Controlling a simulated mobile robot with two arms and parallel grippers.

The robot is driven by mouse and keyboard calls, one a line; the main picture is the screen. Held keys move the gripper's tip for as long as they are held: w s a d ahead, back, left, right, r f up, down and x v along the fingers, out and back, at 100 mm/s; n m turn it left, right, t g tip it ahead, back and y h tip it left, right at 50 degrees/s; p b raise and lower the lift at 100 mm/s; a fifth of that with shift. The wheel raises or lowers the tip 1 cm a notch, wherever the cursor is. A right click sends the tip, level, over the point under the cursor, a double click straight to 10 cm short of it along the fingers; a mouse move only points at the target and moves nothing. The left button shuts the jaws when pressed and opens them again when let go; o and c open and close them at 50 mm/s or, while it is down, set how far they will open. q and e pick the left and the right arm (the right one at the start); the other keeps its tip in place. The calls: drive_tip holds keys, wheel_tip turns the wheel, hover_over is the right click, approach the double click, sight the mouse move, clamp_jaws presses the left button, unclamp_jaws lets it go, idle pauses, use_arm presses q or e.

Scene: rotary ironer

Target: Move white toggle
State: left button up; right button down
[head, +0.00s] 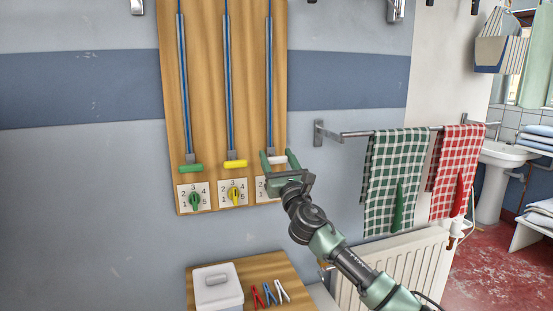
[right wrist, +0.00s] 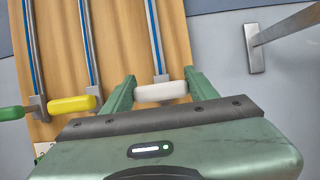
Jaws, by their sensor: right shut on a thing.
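The white toggle (right wrist: 160,92) is a short white bar at the lower end of the rightmost blue-striped rail on the wooden board. It also shows in the head view (head: 278,160). My right gripper (head: 275,161) is shut on the toggle, one green finger on each end; the fingers also show in the right wrist view (right wrist: 160,90). The white dial plate (head: 261,188) below this rail is mostly hidden behind my gripper. My left gripper is in neither view.
The yellow toggle (head: 235,163) and green toggle (head: 190,168) hang left of the white one, above numbered dials. A metal towel rail (head: 345,134) with green and red checked cloths is at right. A small wooden table (head: 205,268) with a white box and clothespins stands below.

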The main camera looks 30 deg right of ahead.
drive_tip(key=shift+w+a+f, duration=0.1)
drive_tip(key=shift+a+f, duration=0.05)
drive_tip(key=shift+f, duration=0.3)
drive_tip(key=shift+c, duration=2.2)
unclamp_jaws()
drive_tip(key=shift+r, duration=0.15)
drive_tip(key=v, duration=0.8)
drive_tip(key=shift+r, duration=0.1)
